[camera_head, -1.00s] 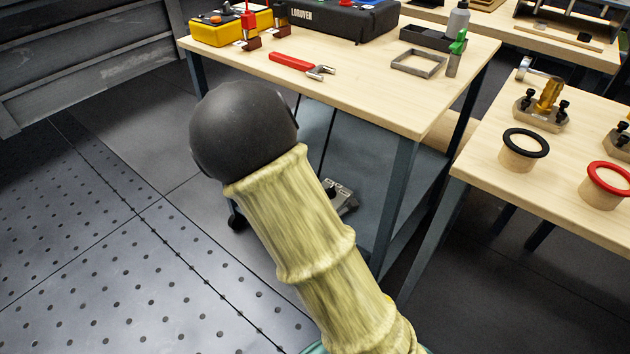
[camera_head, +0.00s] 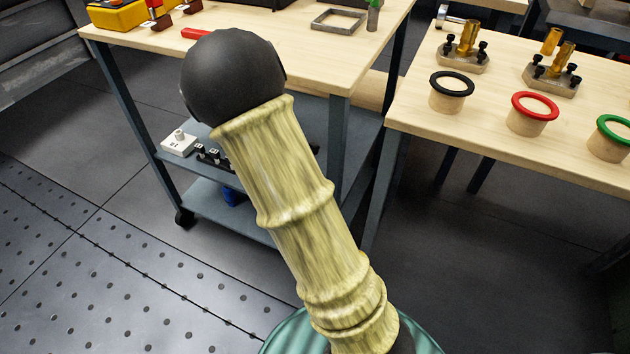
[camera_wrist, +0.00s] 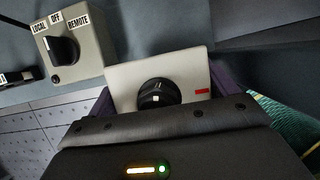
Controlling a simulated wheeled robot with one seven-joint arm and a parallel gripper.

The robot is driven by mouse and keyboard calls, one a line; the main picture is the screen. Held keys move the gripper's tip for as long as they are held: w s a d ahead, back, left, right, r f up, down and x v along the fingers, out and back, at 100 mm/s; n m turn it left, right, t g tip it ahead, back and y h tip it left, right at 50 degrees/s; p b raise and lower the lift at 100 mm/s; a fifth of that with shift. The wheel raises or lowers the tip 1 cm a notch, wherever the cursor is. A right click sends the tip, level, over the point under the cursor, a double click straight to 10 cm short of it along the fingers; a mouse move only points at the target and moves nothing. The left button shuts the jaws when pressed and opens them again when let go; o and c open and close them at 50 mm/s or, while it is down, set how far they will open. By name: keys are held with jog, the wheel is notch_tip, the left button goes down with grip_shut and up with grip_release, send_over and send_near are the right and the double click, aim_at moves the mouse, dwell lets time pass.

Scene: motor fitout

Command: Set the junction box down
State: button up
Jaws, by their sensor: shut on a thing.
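In the wrist view, a pale box with a round black fitting and a small red mark (camera_wrist: 185,72) sits between the dark purple fingers of my gripper (camera_wrist: 162,85). I take it to be the junction box. My gripper is shut on it. The lower part of the box is hidden behind the dark gripper body. What is under the box cannot be told. In the head view, my sleeved arm covers the gripper, and the held box does not show.
A grey LOCAL/OFF/REMOTE switch box (camera_wrist: 76,50) is left of the held box. A workbench (camera_head: 425,115) at right holds black (camera_head: 452,84), red (camera_head: 535,106) and green (camera_head: 616,129) rimmed cups.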

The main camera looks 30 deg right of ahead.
jog(key=w+d+b, duration=0.1)
jog(key=w+d, duration=0.1)
jog(key=w+d+b, duration=0.1)
jog(key=w+d, duration=0.1)
jog(key=d, duration=0.1)
jog(key=shift+w+d, duration=0.15)
jog(key=shift+d, duration=0.15)
jog(key=shift+w+d, duration=0.3)
jog(key=shift+w, duration=0.05)
jog(key=shift+s, duration=0.1)
jog(key=shift+w+d, duration=0.2)
jog(key=shift+d, duration=0.15)
notch_tip(320, 180, down, 4)
jog(key=b, duration=0.3)
jog(key=shift+w+r, duration=0.1)
jog(key=shift+r, duration=0.2)
